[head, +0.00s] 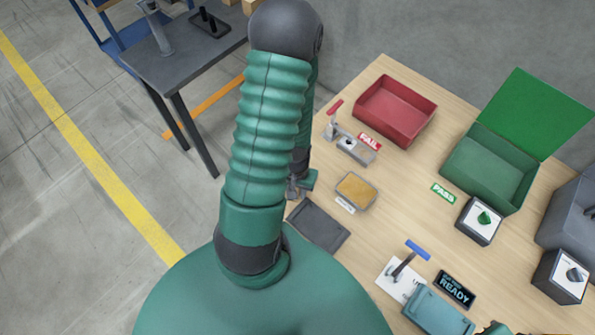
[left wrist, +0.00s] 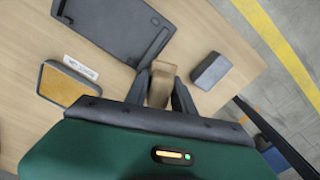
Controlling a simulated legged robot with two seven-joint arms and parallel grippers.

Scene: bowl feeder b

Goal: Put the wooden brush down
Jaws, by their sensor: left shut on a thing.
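The wooden brush (left wrist: 160,85) shows in the left wrist view as a tan wooden piece between the two dark fingers of my left gripper (left wrist: 161,92). The gripper is shut on it. I cannot tell whether the brush touches the table below. In the head view my left gripper (head: 299,186) is at the table's left edge, partly behind my arm, and the brush cannot be made out there. A dark flat tray (left wrist: 112,22) lies on the table just beyond the gripper; it also shows in the head view (head: 318,226). My right gripper is not in view.
A box with a yellow-brown pad (head: 355,190) and a dark grey block (left wrist: 211,70) flank the gripper. A metal fixture (head: 352,148), red bin (head: 394,108) and lidded green bin (head: 486,165) stand further off. Bare tabletop (left wrist: 30,30) lies left of the tray in the wrist view.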

